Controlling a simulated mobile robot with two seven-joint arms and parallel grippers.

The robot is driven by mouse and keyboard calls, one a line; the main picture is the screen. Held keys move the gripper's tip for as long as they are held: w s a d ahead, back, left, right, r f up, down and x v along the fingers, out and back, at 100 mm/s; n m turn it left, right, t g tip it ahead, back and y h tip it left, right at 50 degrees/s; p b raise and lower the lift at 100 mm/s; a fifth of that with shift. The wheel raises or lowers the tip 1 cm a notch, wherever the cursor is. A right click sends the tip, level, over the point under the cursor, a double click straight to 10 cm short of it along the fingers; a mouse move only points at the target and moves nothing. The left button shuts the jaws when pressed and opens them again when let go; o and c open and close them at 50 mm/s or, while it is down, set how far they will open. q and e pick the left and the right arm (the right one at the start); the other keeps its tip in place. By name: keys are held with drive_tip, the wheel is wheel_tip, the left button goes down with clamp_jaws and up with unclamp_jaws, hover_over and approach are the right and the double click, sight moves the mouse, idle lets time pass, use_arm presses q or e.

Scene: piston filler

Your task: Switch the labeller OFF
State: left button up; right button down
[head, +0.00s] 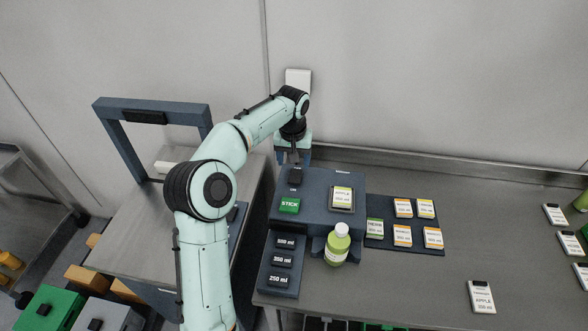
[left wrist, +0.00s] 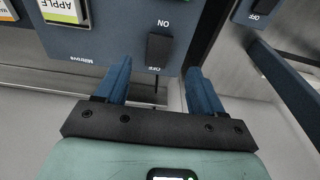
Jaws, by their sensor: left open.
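The labeller (head: 318,196) is a dark blue-grey box on the steel table, with a green STICK button (head: 289,205) and an APPLE label (head: 342,198) on top. Its black rocker switch (head: 295,176) is at the back left corner. In the left wrist view the switch (left wrist: 159,49) lies between inverted ON and OFF marks; I cannot tell which side is pressed. My left gripper (head: 293,155) is open and empty at the labeller's back edge. In the left wrist view its blue fingers (left wrist: 160,83) point toward the OFF end, apart from the switch. My right gripper is not in view.
A green bottle (head: 338,245) stands before the labeller, beside the 500, 350 and 250 ml buttons (head: 281,262). Label cards lie on a dark mat (head: 375,241) at right. Another OFF-marked panel (left wrist: 249,14) is close to the right finger. A blue frame (head: 118,143) stands left.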

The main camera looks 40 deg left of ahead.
use_arm(q)
drive_tip(key=shift+s+d+r, duration=0.1)
drive_tip(key=shift+s+r, duration=0.1)
drive_tip(key=shift+r, duration=1.2)
drive_tip(key=shift+s+d+r, duration=0.1)
drive_tip(key=shift+s+r, duration=0.05)
drive_tip(key=shift+r, duration=1.2)
